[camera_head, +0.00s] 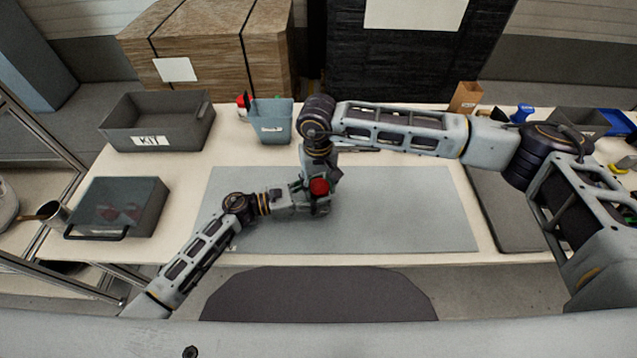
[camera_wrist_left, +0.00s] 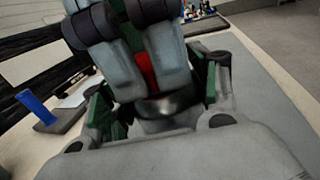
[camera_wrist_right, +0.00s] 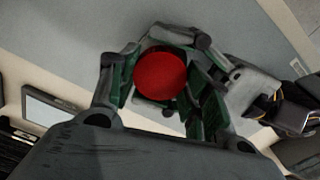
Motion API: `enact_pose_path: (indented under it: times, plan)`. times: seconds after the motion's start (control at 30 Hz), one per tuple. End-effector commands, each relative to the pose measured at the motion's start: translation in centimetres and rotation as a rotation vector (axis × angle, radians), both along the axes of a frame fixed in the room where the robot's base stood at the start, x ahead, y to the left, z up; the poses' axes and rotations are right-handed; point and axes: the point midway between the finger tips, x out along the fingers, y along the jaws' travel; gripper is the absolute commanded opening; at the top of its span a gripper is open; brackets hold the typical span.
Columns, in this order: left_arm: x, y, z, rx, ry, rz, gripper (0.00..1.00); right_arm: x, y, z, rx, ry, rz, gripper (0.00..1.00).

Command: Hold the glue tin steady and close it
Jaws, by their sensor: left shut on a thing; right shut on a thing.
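The glue tin's red lid (camera_head: 319,186) shows over the grey mat where my two grippers meet. My left gripper (camera_head: 308,200) comes in from the left, low at the mat, shut on the tin's body. In the left wrist view the dark, shiny tin body (camera_wrist_left: 172,104) sits between its green-padded fingers. My right gripper (camera_head: 322,177) reaches down from above, shut on the red lid. In the right wrist view the round red lid (camera_wrist_right: 160,74) sits between its fingers. The lid is on or right above the tin; its seating is hidden by the fingers.
A grey mat (camera_head: 410,210) lies bare around the grippers. A KIT bin (camera_head: 150,142), a lidded dark box (camera_head: 145,205) and a light blue container (camera_head: 271,128) stand at the left and back. A dark flat tray (camera_head: 510,225) lies at the right.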

Motion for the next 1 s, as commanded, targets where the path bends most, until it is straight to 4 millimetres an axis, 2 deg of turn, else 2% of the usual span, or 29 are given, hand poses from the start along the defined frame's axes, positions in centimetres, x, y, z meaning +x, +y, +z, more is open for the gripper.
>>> enact_pose_path:
  times: [0.3, 0.6, 0.63, 0.7, 0.8, 1.0]
  plan:
    - [0.0, 0.0, 0.04, -0.001, 0.0, 0.0, 0.0, 0.04, -0.05, -0.02, 0.0, -0.002, -0.186, 0.19]
    - [0.0, 0.0, 0.04, -0.001, 0.0, 0.0, 0.0, 0.04, -0.06, -0.02, -0.001, -0.002, -0.196, 0.19]
    - [0.0, 0.0, 0.04, -0.001, 0.0, 0.0, 0.0, 0.04, -0.06, -0.02, -0.001, -0.002, -0.196, 0.49]
    - [0.0, 0.0, 0.04, -0.001, 0.0, 0.0, 0.0, 0.04, -0.06, -0.02, -0.001, -0.002, -0.195, 0.58]
    - [0.0, 0.0, 0.04, -0.001, 0.0, 0.0, 0.0, 0.04, -0.05, -0.02, -0.001, -0.002, -0.195, 0.69]
    - [-0.01, -0.01, 0.03, -0.001, 0.0, 0.0, 0.0, 0.03, -0.03, -0.01, 0.0, -0.002, -0.194, 0.69]
